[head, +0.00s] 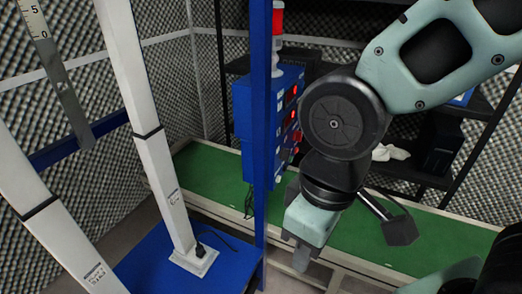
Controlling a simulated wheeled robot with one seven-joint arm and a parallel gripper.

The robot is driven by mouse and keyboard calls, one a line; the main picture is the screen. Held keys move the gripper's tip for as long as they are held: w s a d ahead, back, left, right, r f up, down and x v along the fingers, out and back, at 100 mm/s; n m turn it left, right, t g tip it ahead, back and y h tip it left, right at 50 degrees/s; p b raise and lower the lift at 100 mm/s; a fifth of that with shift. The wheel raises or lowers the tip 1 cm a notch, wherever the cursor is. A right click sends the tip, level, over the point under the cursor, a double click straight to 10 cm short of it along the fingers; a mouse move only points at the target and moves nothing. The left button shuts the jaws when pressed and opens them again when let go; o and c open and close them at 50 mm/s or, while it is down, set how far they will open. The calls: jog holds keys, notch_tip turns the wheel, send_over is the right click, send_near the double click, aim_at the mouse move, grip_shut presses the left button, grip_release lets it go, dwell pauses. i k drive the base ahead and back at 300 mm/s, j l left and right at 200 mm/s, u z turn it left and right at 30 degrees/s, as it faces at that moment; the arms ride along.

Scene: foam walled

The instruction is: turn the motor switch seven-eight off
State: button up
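A blue control box (284,84) stands beyond the blue upright post, left of my arm. Its right-hand face carries red lit parts (291,116) and small dark fittings, seen at a steep angle. I cannot read any labels, so I cannot tell which fitting is the motor switch seven-eight or how it is set. My gripper (302,256) hangs below the dark wrist joint, pointing down, right of the box and lower than it. It appears apart from the box. Its fingers are too small and edge-on to show whether they are open.
A blue upright post (261,150) stands close in front of the box. A green-topped bench (365,232) runs behind my gripper. White slanted bars (140,90) rise from a blue base (165,262) at left. Black shelves (455,150) stand at right. Patterned foam walls enclose the place.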

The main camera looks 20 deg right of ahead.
aim_at(298, 135)
jog(key=i+l+z, duration=0.75)
jog(key=i+l, duration=0.05)
jog(key=i, duration=0.05)
